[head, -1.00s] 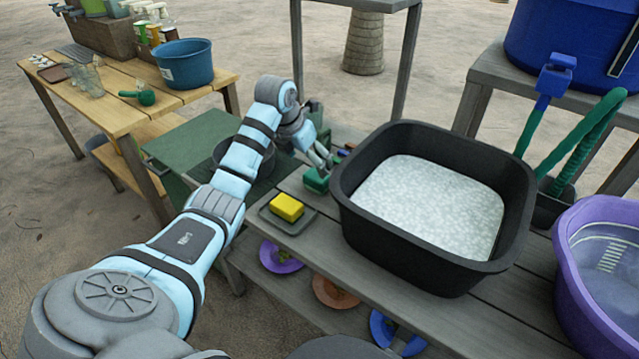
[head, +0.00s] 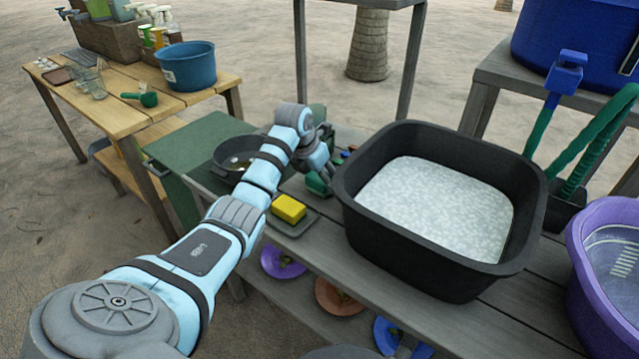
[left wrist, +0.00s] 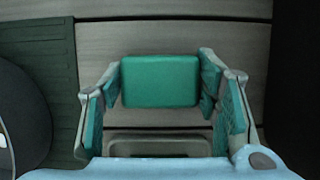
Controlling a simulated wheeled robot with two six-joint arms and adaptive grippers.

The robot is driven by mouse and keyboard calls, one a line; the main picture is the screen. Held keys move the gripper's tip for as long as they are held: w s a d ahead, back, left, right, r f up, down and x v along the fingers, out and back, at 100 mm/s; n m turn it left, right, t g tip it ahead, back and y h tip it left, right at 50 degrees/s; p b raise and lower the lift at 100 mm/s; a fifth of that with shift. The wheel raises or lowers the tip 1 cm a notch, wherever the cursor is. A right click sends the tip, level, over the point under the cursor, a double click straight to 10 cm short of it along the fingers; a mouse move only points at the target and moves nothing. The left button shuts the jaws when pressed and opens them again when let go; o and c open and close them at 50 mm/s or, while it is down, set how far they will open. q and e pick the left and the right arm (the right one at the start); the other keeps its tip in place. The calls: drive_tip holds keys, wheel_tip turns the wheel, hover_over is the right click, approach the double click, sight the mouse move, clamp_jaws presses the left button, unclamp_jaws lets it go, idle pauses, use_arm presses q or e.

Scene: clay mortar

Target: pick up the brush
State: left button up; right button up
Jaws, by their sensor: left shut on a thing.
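The brush is a green, block-shaped thing (head: 318,184) on the grey bench, just left of the black tub. In the left wrist view, its smooth green top (left wrist: 160,82) lies between the two fingers; bristles cannot be seen. My left gripper (head: 322,173) points down over it, and the wrist view shows the fingers (left wrist: 160,85) closed against its two sides. I cannot tell whether it is clear of the bench. My right gripper is not in view.
A yellow sponge (head: 289,208) lies on a small grey tray (head: 293,227) just in front. The black tub (head: 425,262) of whitish water stands close right. A dark pan (head: 222,160) is to the left. A purple basin (head: 590,300) stands far right.

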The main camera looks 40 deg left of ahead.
use_arm(q)
drive_tip(key=shift+c, duration=0.6)
drive_tip(key=shift+r, duration=0.35)
wheel_tip(320, 180, up, 19)
drive_tip(key=p, duration=0.6)
drive_tip(key=shift+r, duration=0.2)
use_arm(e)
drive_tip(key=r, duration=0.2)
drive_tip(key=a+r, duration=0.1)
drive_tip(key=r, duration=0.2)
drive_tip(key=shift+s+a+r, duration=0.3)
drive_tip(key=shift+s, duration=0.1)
